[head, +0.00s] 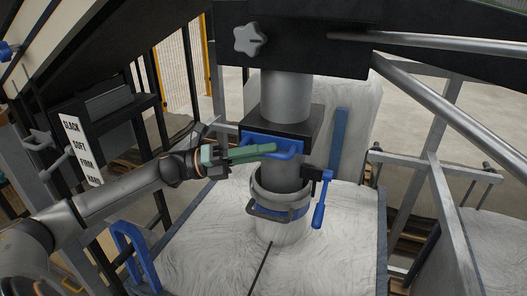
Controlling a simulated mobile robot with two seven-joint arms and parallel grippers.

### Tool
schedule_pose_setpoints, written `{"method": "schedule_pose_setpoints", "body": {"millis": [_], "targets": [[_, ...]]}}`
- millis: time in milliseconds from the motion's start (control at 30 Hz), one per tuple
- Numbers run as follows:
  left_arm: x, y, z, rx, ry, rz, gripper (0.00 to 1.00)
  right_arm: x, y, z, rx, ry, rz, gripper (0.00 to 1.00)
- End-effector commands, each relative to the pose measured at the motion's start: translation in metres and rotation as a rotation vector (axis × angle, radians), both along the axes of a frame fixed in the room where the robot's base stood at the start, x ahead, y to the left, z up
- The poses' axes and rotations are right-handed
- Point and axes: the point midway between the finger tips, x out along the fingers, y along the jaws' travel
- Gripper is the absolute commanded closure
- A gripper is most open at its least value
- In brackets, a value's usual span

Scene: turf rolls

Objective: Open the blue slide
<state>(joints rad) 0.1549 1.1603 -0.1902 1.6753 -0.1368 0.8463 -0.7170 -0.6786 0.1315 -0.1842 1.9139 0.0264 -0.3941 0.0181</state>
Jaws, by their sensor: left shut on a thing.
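The blue slide shows as a blue handle (288,152) on the front of a dark square block around the grey vertical pipe. My left gripper (268,150) reaches in from the left, its green fingers lying across the left part of this handle. It is shut on the handle, though the fingers hide part of the grip. My right gripper is not in view.
Below the slide, a grey collar with a dark handle (268,211) surrounds the pipe. A blue lever (320,202) hangs to its right. A white star knob (250,40) sits above. Metal bars (440,110) cross the right side. A blue hooped handle (135,250) stands lower left.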

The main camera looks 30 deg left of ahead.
Motion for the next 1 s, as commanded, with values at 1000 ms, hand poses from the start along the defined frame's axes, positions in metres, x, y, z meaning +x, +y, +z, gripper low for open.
{"method": "schedule_pose_setpoints", "body": {"millis": [1000], "targets": [[0.0,0.0001,-0.0003,0.001,0.001,0.001,1.0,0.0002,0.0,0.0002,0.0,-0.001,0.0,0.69]]}}
